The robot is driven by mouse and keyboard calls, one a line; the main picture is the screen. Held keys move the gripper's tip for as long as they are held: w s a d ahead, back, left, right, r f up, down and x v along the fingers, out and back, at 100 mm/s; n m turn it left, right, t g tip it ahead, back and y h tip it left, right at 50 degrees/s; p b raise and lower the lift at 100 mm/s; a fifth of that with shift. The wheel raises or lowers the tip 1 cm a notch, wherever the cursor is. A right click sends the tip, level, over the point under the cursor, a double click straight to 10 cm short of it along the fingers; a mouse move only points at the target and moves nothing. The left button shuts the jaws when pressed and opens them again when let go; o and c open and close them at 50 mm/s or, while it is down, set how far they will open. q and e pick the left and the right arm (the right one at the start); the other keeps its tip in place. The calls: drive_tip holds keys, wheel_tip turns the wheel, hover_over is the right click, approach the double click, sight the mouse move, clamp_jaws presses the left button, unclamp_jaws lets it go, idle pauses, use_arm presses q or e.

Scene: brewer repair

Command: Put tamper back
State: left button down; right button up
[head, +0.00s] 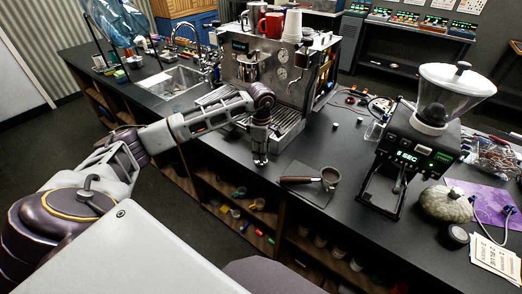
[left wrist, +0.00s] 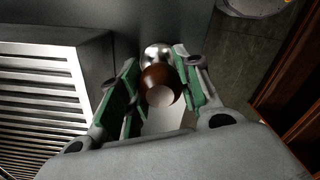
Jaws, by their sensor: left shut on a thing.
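The tamper (left wrist: 161,88) shows in the left wrist view, with a round brown handle and a shiny metal part beyond it. My left gripper (left wrist: 158,92) is shut on the tamper, one green-padded finger on each side of the handle. In the head view my left gripper (head: 261,160) points down over the front of the dark counter, just in front of the espresso machine (head: 273,70). It hides most of the tamper there, and I cannot tell whether the tamper touches the counter. My right gripper is not in view.
A portafilter (head: 325,180) lies on a dark mat (head: 309,197) to the right of the gripper. A grinder (head: 408,150) stands farther right, near a dark round disc (head: 458,234) and cards (head: 494,262). Open shelves (head: 235,195) lie below the counter's front edge.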

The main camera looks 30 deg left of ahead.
use_arm(q)
drive_tip(key=shift+f, duration=0.15)
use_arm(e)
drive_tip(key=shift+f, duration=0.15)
use_arm(q)
drive_tip(key=c, duration=1.4)
unclamp_jaws()
drive_tip(key=o, duration=0.4)
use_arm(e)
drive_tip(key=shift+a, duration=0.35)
use_arm(q)
drive_tip(key=shift+r, duration=0.2)
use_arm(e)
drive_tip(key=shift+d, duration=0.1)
use_arm(q)
wheel_tip(320, 180, up, 12)
drive_tip(key=shift+f+b, duration=0.2)
drive_tip(key=shift+b, duration=0.7)
drive_tip(key=shift+r, duration=0.15)
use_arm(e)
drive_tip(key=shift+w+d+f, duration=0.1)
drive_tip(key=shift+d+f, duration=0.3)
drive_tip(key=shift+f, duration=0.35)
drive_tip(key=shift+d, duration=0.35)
